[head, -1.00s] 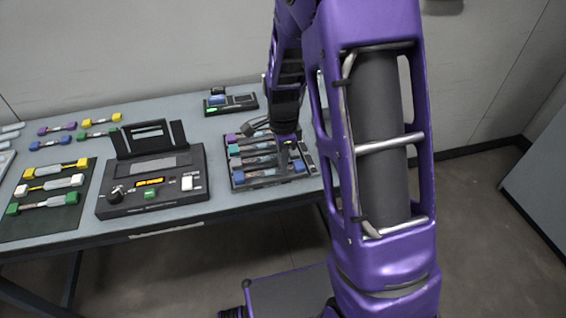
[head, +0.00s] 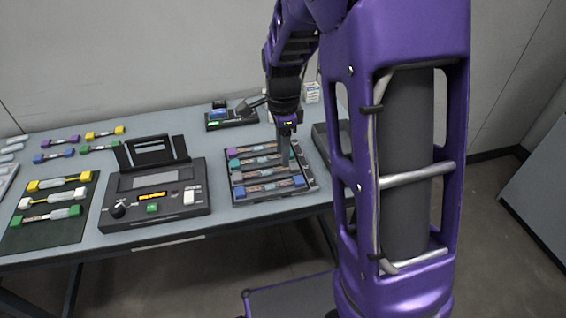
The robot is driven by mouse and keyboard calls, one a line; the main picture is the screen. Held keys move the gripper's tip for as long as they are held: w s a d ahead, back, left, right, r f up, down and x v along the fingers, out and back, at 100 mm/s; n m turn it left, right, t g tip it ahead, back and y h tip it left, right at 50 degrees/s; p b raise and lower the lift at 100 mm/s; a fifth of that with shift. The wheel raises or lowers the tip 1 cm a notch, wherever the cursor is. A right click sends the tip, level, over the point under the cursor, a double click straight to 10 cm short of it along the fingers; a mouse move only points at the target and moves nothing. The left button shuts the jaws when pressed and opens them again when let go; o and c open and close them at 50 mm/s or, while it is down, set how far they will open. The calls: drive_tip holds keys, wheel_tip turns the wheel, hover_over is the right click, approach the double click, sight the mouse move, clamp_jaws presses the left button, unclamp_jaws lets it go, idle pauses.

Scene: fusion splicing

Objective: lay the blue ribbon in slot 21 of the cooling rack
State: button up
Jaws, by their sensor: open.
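The cooling rack (head: 312,189) is a dark tray at the table's front right, holding several ribbons in parallel slots. The blue ribbon (head: 298,181), with its blue right end showing, lies in the rack's front slot. Ribbons with purple and teal ends lie in the slots behind it. Slot numbers are too small to read. My gripper (head: 284,163) is open, pointing down over the right part of the rack, behind the blue ribbon's right end. It seems to hold nothing. Its fingers hide part of the ribbons behind.
A black splicer (head: 152,212) with its lid raised stands left of the rack. A dark mat (head: 20,238) with several ribbons lies at far left; more ribbons, including another blue-ended one (head: 53,156), lie behind. A small device (head: 231,118) stands behind the rack.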

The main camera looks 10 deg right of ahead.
wheel_tip(320, 180, up, 2)
drive_tip(key=shift+r, duration=0.25)
drive_tip(key=shift+w, duration=0.1)
